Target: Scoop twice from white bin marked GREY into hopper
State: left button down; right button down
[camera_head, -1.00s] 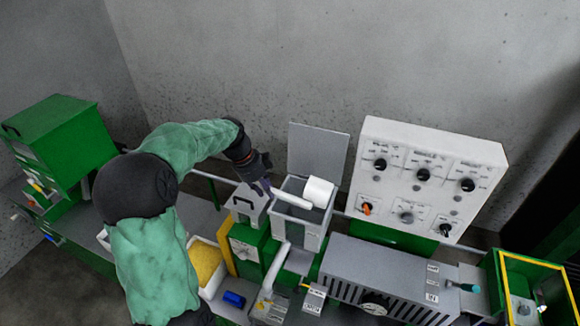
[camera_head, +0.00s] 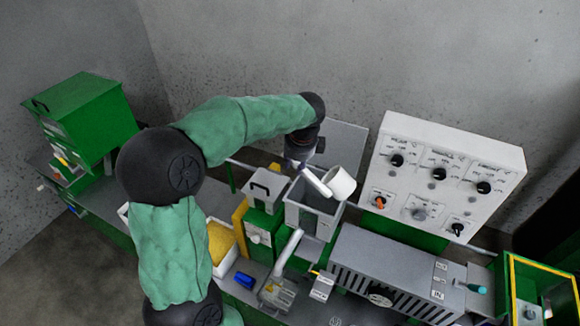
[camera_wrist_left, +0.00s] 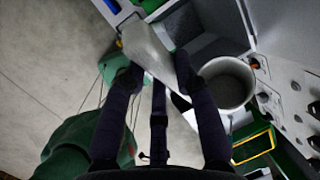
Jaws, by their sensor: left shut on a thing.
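My left gripper (camera_head: 303,158) is shut on the handle of a white scoop (camera_head: 342,183). The scoop's round cup is above the right side of the hopper, a grey open-topped box (camera_head: 325,224). In the left wrist view the gripper (camera_wrist_left: 158,74) has its dark fingers around the pale handle, and the scoop's cup (camera_wrist_left: 230,82) shows a grey inside; I cannot tell whether anything is in it. A white bin (camera_head: 124,213) at the left is mostly hidden behind my arm. No GREY marking is readable. My right gripper is not in view.
A raised grey lid (camera_head: 343,142) stands behind the hopper. A white control panel (camera_head: 450,185) with knobs is to the right. A bin of yellow material (camera_head: 221,241), a blue object (camera_head: 244,279) and a slotted grey housing (camera_head: 385,272) are nearby.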

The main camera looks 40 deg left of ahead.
pick_arm(q)
jog(key=d+r+y, duration=0.1)
jog(key=w+d+r+g+y, duration=0.1)
jog(key=d+y, duration=0.1)
jog(key=d+r+y, duration=0.1)
jog(key=d+y, duration=0.1)
jog(key=shift+w+r+m, duration=0.3)
jog(key=shift+w+r, duration=0.05)
jog(key=shift+r, duration=0.05)
jog(key=w+d+r+g+y+p, duration=0.1)
jog(key=d+r+y+p, duration=0.4)
jog(key=r, duration=0.1)
jog(key=shift+w+m+g, duration=0.3)
jog(key=shift+w+g, duration=0.05)
jog(key=shift+g, duration=0.05)
jog(key=shift+s+r, duration=0.1)
jog(key=shift+d, duration=0.1)
